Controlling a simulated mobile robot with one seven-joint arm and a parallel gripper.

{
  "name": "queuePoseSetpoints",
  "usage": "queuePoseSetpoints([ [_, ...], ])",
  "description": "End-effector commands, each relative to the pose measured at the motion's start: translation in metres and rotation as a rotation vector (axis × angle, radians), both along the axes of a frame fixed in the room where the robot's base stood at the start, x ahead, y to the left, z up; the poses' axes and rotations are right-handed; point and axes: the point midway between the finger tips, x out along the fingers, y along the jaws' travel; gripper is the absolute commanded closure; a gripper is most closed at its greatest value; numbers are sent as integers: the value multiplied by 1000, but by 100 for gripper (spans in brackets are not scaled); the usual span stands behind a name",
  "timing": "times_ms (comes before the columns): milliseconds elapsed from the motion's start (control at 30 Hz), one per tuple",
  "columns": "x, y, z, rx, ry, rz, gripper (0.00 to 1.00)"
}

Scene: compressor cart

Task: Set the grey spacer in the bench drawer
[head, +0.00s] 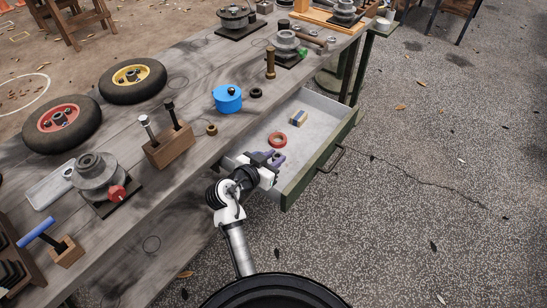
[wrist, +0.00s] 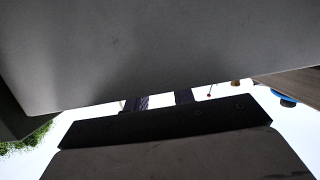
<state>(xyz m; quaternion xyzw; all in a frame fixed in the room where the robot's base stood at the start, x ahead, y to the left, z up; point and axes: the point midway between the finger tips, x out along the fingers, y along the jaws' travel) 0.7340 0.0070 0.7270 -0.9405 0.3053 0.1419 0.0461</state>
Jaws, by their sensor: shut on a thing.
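The bench drawer (head: 307,101) stands pulled out from the bench, with a pale grey inside and a green front. My gripper (head: 275,158) is inside the drawer's outline at its near end, low over its floor. It is shut on what seems to be the grey spacer, which the fingers mostly hide. In the wrist view the fingers of my gripper (wrist: 163,100) show only in part; a broad grey surface fills the top and hides the held thing. I cannot tell whether it touches the drawer floor.
A red ring (head: 277,140) and a small blue and tan block (head: 299,118) lie in the drawer beyond my gripper. The drawer's middle has free floor.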

Motion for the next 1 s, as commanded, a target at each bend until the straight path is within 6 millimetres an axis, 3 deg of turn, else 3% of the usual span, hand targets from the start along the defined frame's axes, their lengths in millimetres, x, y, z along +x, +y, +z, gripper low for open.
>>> queuePoseSetpoints([
  [600,0,0,-11,1,-1,0,98],
  [633,0,0,-11,0,0,0,71],
  [767,0,0,-11,0,0,0,54],
  [1000,0,0,-11,0,0,0,53],
])
